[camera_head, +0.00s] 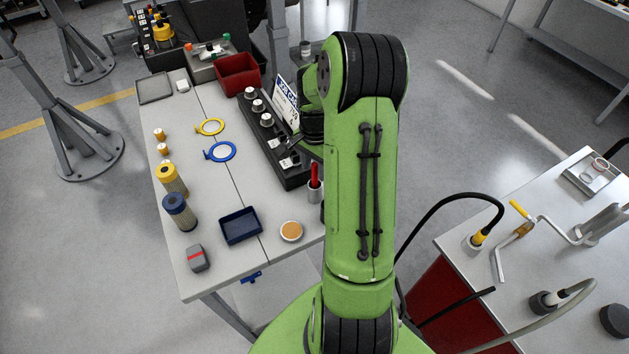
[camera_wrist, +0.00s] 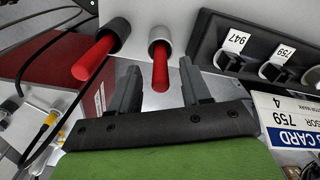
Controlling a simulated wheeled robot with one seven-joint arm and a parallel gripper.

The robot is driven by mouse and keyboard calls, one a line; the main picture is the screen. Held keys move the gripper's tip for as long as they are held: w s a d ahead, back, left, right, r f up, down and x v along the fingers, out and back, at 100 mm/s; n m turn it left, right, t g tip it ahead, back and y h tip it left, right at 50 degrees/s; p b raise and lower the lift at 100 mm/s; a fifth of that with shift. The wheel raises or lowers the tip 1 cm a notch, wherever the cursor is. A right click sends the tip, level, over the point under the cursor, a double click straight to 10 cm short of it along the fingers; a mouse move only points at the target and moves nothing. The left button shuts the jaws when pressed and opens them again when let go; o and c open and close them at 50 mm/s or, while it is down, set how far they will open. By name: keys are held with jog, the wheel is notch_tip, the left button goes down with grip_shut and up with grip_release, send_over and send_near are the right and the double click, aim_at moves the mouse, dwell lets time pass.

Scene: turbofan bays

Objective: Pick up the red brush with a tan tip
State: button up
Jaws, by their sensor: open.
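A red handle (camera_head: 314,173) stands upright in a light grey cup (camera_head: 314,194) on the workbench, left of my arm. In the wrist view this red handle (camera_wrist: 160,72) sticks out of its cup (camera_wrist: 160,37), and a second, thicker red handle (camera_wrist: 97,57) sticks out of a dark cup (camera_wrist: 118,29) to its left. Any tan tip is hidden in the cups, so I cannot tell the brush by its tip. My gripper (camera_wrist: 159,70) is open. Its fingers sit either side of the thinner handle in the picture, with no clear contact.
A black rack (camera_head: 270,140) with labelled cups stands behind the grey cup, with a card (camera_head: 286,103) beside it. A blue tray (camera_head: 240,226) and a round tan-topped dish (camera_head: 291,231) lie in front. The bench middle has some free room.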

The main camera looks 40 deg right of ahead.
aim_at(315, 176)
notch_tip(315, 176, down, 4)
jog(key=shift+d+f, duration=0.1)
jog(key=shift+f, duration=0.1)
jog(key=shift+r, duration=0.1)
jog(key=c, duration=0.4)
grip_shut()
notch_tip(315, 176, up, 10)
